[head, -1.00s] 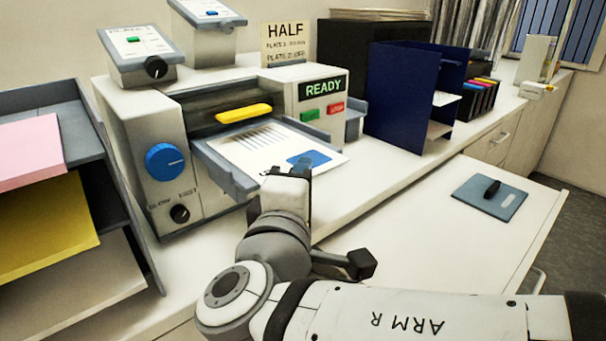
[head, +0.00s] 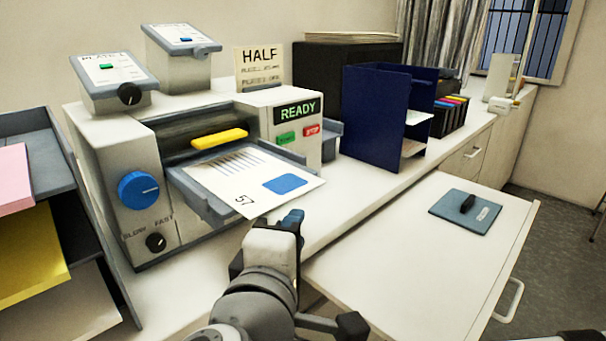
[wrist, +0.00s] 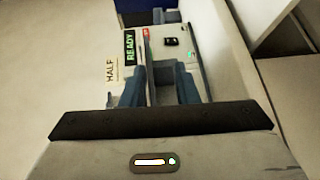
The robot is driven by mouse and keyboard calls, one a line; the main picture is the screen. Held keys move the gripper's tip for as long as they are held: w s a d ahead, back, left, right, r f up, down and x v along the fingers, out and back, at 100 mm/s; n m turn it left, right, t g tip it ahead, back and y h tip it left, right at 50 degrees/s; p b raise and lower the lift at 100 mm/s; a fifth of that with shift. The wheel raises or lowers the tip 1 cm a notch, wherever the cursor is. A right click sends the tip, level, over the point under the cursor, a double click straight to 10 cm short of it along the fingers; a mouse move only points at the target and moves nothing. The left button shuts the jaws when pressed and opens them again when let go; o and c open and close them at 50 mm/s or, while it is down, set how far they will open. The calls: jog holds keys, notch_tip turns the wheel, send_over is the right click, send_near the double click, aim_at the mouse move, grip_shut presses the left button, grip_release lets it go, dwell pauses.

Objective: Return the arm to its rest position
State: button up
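My gripper (head: 292,218) is at the lower middle of the head view, in front of the machine's output tray and apart from it. In the wrist view its two blue-grey fingers (wrist: 158,78) stand apart with nothing held between them. My arm reaches up from the bottom edge of the head view; most of it is out of frame. The printing machine (head: 100,135) with a lit READY sign stands behind my gripper. A printed sheet (head: 225,185) with a blue patch and the number 57 lies on its tray.
A paper rack (head: 45,150) stands at far left. A navy divider (head: 372,115) stands on the counter right of the machine. A pull-out board (head: 385,250) extends at right with a blue-grey plate (head: 450,222) on it. The board's middle is clear.

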jog(key=d+f+m+g+h+p, duration=0.1)
jog(key=d+f+m+g, duration=0.1)
jog(key=d, duration=0.3)
jog(key=d+f+m+g+h+p, duration=0.1)
jog(key=d+f+m+g, duration=0.2)
jog(key=d+f+g, duration=0.2)
jog(key=d+f+m+g+h+p, duration=0.1)
jog(key=d+f+m+g, duration=0.1)
jog(key=d, duration=0.4)
jog(key=shift+w+f+m+g+p, duration=0.25)
jog(key=shift+f+m+g+p, duration=0.05)
jog(key=shift+f+g, duration=0.65)
jog(key=s+d+f+m+g+y+p, duration=0.1)
jog(key=m, duration=0.1)
jog(key=s+d+f+m+g+y, duration=0.1)
jog(key=m+g, duration=0.1)
jog(key=shift+d+f+p, duration=0.1)
jog(key=shift+d+p, duration=0.25)
jog(key=m+y, duration=0.1)
jog(key=m+y+p, duration=0.1)
jog(key=shift+s+d+f+m+g, duration=0.1)
jog(key=shift+s+d+m+g, duration=0.05)
jog(key=shift+d+m+g, duration=0.2)
jog(key=shift+w+d+m+y, duration=0.2)
jog(key=shift+m+y, duration=0.5)
jog(key=shift+m, duration=0.35)
jog(key=shift+a, duration=0.1)
